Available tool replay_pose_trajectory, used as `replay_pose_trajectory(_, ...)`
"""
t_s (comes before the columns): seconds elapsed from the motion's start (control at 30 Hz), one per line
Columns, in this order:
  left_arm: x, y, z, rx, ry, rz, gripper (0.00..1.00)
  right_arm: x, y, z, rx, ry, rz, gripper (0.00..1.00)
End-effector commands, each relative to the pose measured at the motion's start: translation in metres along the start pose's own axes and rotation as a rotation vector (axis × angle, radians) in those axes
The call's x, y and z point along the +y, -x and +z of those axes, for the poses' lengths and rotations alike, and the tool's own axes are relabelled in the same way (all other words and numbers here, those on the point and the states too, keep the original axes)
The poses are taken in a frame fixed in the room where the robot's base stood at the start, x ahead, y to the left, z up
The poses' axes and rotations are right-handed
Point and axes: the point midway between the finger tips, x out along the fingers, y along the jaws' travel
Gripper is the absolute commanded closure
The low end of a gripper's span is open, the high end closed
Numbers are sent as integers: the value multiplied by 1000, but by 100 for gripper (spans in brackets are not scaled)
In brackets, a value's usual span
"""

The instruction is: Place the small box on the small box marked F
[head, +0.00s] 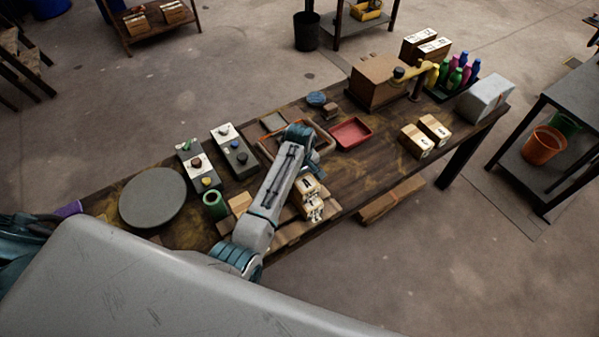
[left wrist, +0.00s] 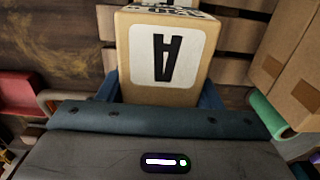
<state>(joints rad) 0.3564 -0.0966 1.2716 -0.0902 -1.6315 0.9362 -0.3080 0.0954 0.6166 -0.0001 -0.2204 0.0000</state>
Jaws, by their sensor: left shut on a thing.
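My left gripper (left wrist: 160,92) is shut on a small tan box (left wrist: 198,62) with a white label and a black letter A, upside down in the left wrist view. In the head view the arm comes down over small labelled boxes (head: 311,207) at the table's front edge, beside wooden slats; which of them is held is hard to tell. Two similar small boxes with white labels, a left one (head: 415,141) and a right one (head: 434,129), stand on the table to the right. Their marks are too small to read, so I cannot pick out F. My right gripper is not in view.
A red tray (head: 350,133) lies right of the arm. Control boxes (head: 196,166), a round grey plate (head: 153,197) and a green cylinder (head: 215,204) stand to the left. A large carton (head: 376,82) and bottles stand farther back. Bare wood lies between the red tray and the front edge.

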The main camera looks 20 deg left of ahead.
Motion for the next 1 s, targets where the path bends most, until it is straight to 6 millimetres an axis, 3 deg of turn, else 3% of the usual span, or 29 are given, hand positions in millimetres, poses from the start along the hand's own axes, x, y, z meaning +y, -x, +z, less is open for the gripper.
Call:
replay_pose_trajectory(0.13, 1, 1, -1, 3, 1, 2, 74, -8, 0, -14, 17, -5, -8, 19)
replay_pose_trajectory(0.17, 0, 0, -1, 2, 1, 1, 39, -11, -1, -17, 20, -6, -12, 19)
replay_pose_trajectory(0.27, 0, 0, -1, 1, 1, 1, 19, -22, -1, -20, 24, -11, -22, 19)
replay_pose_trajectory(0.53, 0, 1, -1, 2, 1, 2, 19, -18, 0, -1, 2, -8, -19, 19)
replay_pose_trajectory(0.67, 1, 7, -1, 3, 1, 4, 19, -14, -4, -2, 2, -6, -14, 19)
replay_pose_trajectory(0.77, 2, 19, -1, 4, 1, 6, 19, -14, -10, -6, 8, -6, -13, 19)
replay_pose_trajectory(1.0, 2, 70, -1, 5, 1, 8, 19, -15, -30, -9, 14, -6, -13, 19)
